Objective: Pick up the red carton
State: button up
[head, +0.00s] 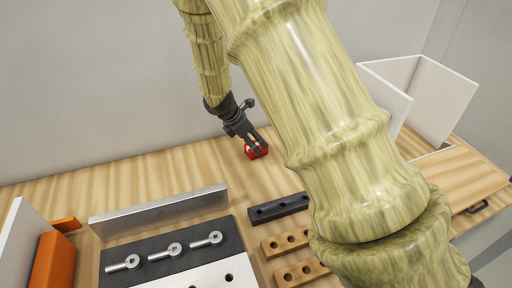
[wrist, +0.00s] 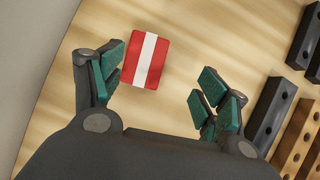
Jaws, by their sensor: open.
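The red carton (head: 257,150) stands on the wooden table near the back wall. In the wrist view the red carton (wrist: 146,60) shows a white stripe down its middle. My gripper (head: 256,143) is open and close to the carton in the head view, partly covering it. In the wrist view my gripper (wrist: 158,92) has its green-padded fingers spread wide. The carton lies between and beyond the fingers, nearer the left finger.
Dark drilled blocks (head: 279,208) and wooden drilled blocks (head: 285,242) lie to the front right. A dark panel (head: 166,252) with several metal fittings lies at the front left, behind it a metal strip (head: 160,211). An open white box (head: 425,92) stands at right. Table left of the carton is clear.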

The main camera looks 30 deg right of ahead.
aim_at(257, 144)
jog(key=shift+s, duration=0.1)
jog(key=w+f, duration=0.1)
jog(key=w+f+p, duration=0.1)
jog(key=w+f, duration=0.1)
jog(key=shift+w+d+f, duration=0.1)
jog(key=shift+d+f, duration=0.05)
jog(key=shift+d, duration=0.25)
jog(key=shift+s+d+f+p, duration=0.45)
jog(key=shift+d+f+p, duration=0.15)
jog(key=shift+d+f, duration=0.2)
jog(key=shift+s+d, duration=0.1)
jog(key=shift+s, duration=0.25)
jog(key=shift+f, duration=0.15)
jog(key=shift+w+d+f, duration=0.15)
jog(key=shift+w+f, duration=0.4)
jog(key=shift+f, duration=0.05)
jog(key=shift+s+r, duration=0.3)
jog(key=shift+s, duration=0.05)
jog(key=c, duration=0.4)
jog(key=shift+f, duration=0.1)
jog(key=c, duration=0.7)
